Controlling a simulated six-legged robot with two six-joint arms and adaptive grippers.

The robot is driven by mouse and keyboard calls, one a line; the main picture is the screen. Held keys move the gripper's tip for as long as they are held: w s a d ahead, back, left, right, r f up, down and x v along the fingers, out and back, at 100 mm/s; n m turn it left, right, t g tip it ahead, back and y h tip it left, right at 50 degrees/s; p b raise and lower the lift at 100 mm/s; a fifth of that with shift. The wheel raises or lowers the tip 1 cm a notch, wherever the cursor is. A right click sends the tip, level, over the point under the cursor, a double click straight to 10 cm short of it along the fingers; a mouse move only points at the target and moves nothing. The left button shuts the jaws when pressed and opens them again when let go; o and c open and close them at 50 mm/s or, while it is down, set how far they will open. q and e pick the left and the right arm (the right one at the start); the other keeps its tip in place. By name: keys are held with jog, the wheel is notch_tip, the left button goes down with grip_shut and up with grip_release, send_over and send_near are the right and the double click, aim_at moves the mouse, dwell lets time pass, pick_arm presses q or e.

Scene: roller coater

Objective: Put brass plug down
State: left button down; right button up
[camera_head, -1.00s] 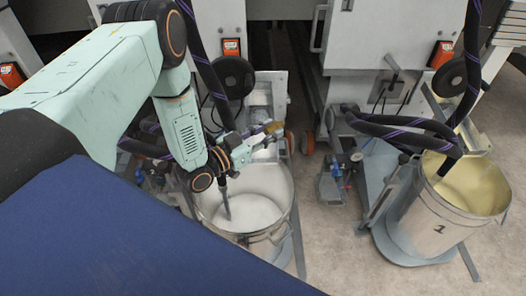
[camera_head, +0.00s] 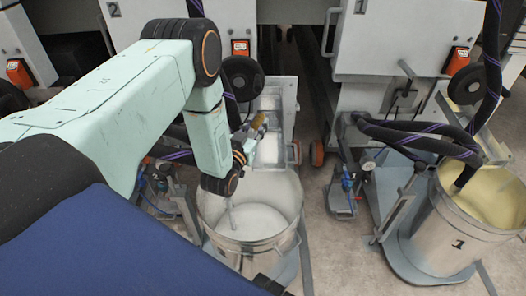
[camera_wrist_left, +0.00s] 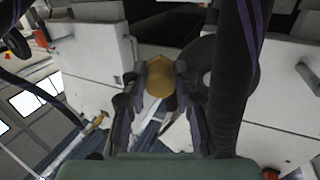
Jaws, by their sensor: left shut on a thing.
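The brass plug (camera_wrist_left: 159,76) shows as a golden, roughly hexagonal piece in the left wrist view, between the two fingertips of my left gripper (camera_wrist_left: 160,92). In the head view the brass plug (camera_head: 258,121) is a small yellowish shape above the back rim of the left bucket. My left gripper (camera_head: 246,140) is shut on it and partly hidden behind my own left arm. The plug is held in the air. My right gripper is in neither view.
A metal bucket (camera_head: 283,238) with pale liquid stands under my left arm. A second bucket marked 1 (camera_head: 437,247) with yellowish liquid and dark hoses (camera_head: 420,140) stands at right. Grey machine cabinets (camera_head: 400,40) line the back.

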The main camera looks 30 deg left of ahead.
pick_arm(q)
notch_tip(320, 180, down, 9)
jog(key=b, duration=0.4)
jog(key=shift+f, duration=0.1)
jog(key=shift+f+b, duration=0.5)
jog(key=shift+s, duration=0.1)
jog(key=c, duration=1.3)
grip_release()
jog(key=shift+f, duration=0.1)
